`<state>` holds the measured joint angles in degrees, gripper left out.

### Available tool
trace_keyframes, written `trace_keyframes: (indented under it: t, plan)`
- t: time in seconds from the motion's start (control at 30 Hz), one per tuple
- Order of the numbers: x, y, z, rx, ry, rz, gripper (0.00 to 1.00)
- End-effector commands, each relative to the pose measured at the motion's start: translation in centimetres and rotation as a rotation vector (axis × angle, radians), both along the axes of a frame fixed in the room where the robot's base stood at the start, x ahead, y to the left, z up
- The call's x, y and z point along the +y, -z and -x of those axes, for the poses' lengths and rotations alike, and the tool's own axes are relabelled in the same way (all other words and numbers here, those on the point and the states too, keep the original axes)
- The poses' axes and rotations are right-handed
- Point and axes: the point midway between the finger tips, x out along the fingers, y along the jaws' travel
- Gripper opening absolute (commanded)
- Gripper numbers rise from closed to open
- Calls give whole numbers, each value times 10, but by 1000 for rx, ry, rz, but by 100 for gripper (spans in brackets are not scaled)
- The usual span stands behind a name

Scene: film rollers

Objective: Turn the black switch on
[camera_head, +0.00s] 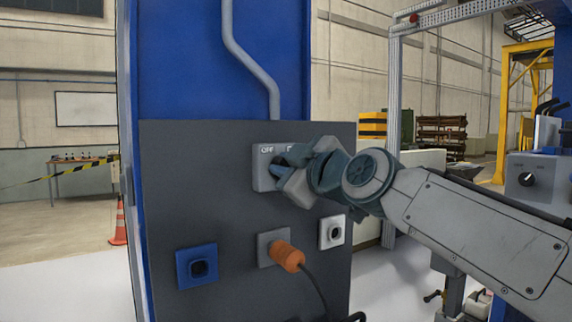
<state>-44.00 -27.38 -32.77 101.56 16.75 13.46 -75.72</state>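A light grey switch box (262,173) is mounted on the upper part of the dark grey panel (215,150). The letters "OFF" show at its upper left, and a second label is partly covered by my gripper. My gripper (279,172) is right in front of this box, with its fingers at the box's face. The fingers cover the middle of the box, so its knob is hidden. I cannot tell whether they are open, shut or touching a knob. A second grey box (517,166) at the right edge carries a black rotary knob (526,180).
Below on the panel are a blue socket (197,267), an orange plug (288,256) with a black cable, and a white socket (332,232). A grey pipe (250,68) runs down the blue panel above. An orange cone (118,224) stands at left.

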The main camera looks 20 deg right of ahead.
Motion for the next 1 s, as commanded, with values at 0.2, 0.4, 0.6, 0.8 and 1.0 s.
trace_keyframes:
  t: [0.2, 0.4, 0.6, 0.8, 1.0]
  plan:
    - [-1, 0, 0, 1, 1, -1, 0]
    - [-2, 1, 0, 10, 3, -27, 0]
    - [-4, 2, 0, 42, 6, -118, 0]
    - [-5, 2, -1, 93, 5, -275, 0]
    - [-8, 1, -2, 152, 6, -454, 0]
